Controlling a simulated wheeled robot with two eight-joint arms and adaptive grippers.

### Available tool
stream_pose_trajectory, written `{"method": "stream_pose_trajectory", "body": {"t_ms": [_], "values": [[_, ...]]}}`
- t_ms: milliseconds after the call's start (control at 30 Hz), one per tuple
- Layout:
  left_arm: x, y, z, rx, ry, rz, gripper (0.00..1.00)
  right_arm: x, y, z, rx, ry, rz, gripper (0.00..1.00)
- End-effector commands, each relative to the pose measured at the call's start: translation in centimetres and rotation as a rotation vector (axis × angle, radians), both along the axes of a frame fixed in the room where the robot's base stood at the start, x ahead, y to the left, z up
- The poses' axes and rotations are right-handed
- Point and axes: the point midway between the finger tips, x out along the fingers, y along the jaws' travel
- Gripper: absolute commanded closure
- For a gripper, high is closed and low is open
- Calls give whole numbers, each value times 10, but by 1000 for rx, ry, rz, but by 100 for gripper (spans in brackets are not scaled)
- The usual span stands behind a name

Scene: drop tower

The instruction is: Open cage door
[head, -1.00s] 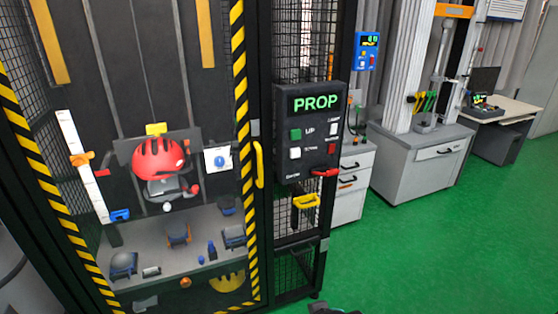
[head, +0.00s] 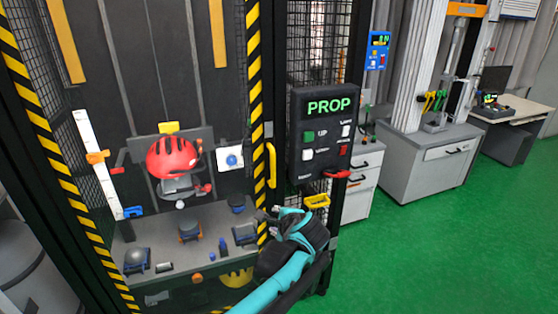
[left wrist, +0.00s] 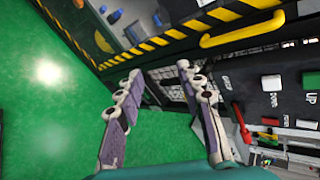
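The cage door (head: 253,90) is a dark panel with yellow-black striped edges and looks closed. Its yellow vertical handle (head: 271,165) is on the right edge. In the left wrist view the handle (left wrist: 243,30) lies at the upper right, beyond and to the right of the fingers. My left gripper (head: 268,214) is below the handle in the head view, in front of the cage's lower right part. In the left wrist view my left gripper (left wrist: 160,72) is open, with nothing between its fingers. It appears apart from the handle. My right gripper is not in view.
A black control box (head: 324,120) reading PROP, with buttons and a red lever (head: 337,174), is mounted right of the handle. A yellow bracket (head: 316,201) sits below it. A red helmet (head: 172,158) is inside the cage. Green floor (head: 430,240) is clear at right.

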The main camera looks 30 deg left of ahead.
Motion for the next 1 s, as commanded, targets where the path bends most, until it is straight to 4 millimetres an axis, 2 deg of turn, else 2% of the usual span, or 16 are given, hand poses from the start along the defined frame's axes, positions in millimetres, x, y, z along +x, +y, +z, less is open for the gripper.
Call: {"method": "stream_pose_trajectory", "body": {"t_ms": [33, 200, 300, 400, 500, 667, 1000], "values": [[25, 12, 10, 127, 56, -41, 63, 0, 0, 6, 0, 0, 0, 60], [95, 44, 32, 584, 291, -158, 63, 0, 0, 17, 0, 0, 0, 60], [125, 54, 39, 802, 425, -192, 63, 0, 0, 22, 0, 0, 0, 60], [146, 58, 42, 965, 535, -207, 63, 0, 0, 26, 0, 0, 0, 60], [158, 60, 43, 1070, 612, -211, 63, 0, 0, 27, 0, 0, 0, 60], [168, 66, 42, 1134, 661, -209, 63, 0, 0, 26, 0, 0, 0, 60], [193, 113, 41, 1133, 663, -208, 63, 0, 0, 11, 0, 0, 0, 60]]}}
